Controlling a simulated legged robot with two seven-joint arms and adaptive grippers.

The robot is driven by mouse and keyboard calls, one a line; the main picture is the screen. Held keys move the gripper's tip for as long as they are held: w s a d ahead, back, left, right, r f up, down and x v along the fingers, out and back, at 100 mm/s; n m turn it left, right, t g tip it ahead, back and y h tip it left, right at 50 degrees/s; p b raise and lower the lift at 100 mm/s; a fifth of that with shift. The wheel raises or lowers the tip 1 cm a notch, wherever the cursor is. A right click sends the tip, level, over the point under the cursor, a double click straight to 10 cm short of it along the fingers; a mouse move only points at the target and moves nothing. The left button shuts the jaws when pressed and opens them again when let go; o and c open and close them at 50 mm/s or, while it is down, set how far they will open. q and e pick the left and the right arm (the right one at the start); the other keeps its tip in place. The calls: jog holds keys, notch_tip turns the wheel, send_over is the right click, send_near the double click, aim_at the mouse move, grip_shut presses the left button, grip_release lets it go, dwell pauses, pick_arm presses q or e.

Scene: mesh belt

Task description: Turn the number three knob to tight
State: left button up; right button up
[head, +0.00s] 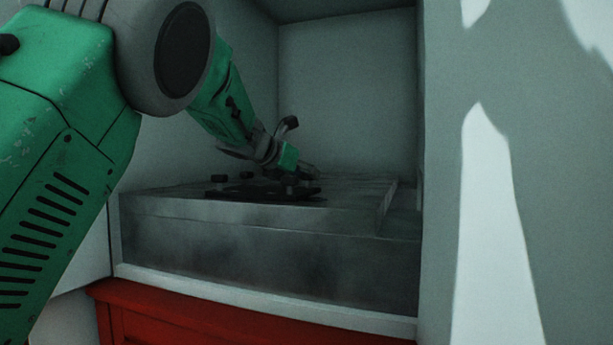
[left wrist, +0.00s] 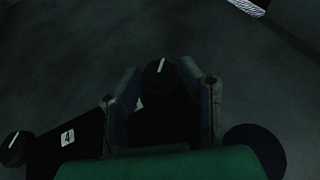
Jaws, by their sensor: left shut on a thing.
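My left gripper (left wrist: 162,84) has its two fingers on either side of a black knob (left wrist: 160,74) in the left wrist view, shut on it. A second black knob (left wrist: 15,149) is at the lower left, beside a white label with the number 4 (left wrist: 68,137). In the head view my left gripper (head: 293,170) reaches down to the dark knob panel (head: 262,193), where the held knob is hard to make out. My right gripper is not in view.
The panel lies on a grey metal block (head: 250,245) inside a pale recess (head: 345,100). The recess's right wall (head: 440,200) stands close by. A red ledge (head: 230,318) runs below. The top of the block right of the panel is clear.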

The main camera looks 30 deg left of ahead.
pick_arm(q)
jog(key=o, duration=1.1)
jog(key=shift+a, duration=0.1)
jog(key=v, duration=1.1)
jog(key=shift+s+r, duration=0.1)
jog(key=shift+s, duration=0.3)
